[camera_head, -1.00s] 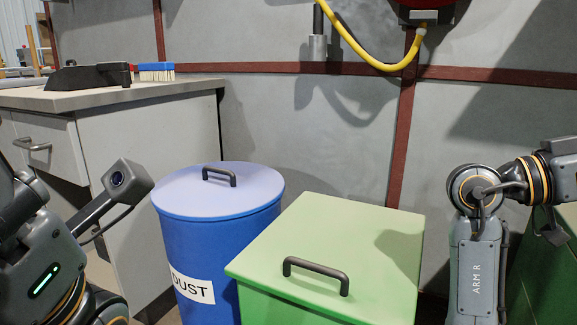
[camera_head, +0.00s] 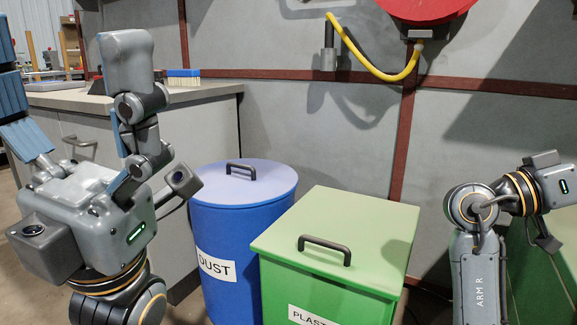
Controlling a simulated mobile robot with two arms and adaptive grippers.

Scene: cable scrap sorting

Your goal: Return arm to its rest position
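My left gripper (camera_head: 66,75) is at the left, pointing up, with its two blue-padded fingers spread wide. Nothing shows between them, and the left finger is partly cut off by the picture's edge. The gripper is in front of the grey cabinet and left of the bins. My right arm (camera_head: 480,275), marked ARM R, is at the right with its forearm upright. Its wrist is bent toward the right edge, where the base of the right gripper (camera_head: 556,184) shows. The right fingers are out of the picture.
A blue lidded bin (camera_head: 240,215) labelled DUST and a green lidded bin (camera_head: 345,230) labelled with a partly cut-off PLAST stand side by side, both closed. A blue brush (camera_head: 184,74) lies on the cabinet's worktop (camera_head: 205,92). A yellow hose (camera_head: 365,62) hangs on the wall.

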